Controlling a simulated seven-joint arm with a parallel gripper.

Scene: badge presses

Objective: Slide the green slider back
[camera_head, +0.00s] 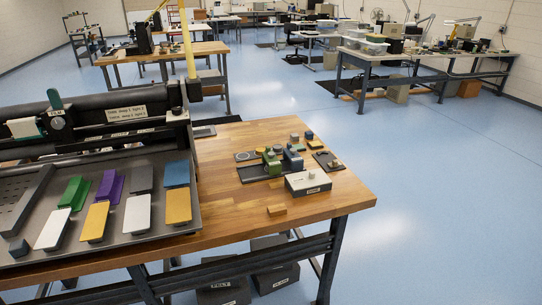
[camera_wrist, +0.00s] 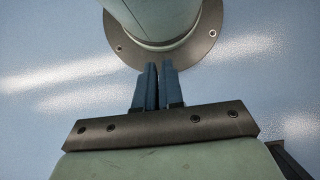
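In the head view a green block (camera_head: 272,161) stands on a small dark base on the wooden bench, beside a blue block (camera_head: 293,159). A green sloped piece (camera_head: 75,193) also sits in the tray of the large black machine at the left. I cannot tell which of these is the green slider. My gripper (camera_wrist: 160,67) shows only in the wrist view. Its two blue fingers are together with a thin gap at most, and nothing is held. No green block or sloped piece from the bench shows in the wrist view.
The wooden bench (camera_head: 235,220) holds a grey tray (camera_head: 190,222) with purple, grey, blue, white and yellow pieces. Clear wood lies between tray and blocks.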

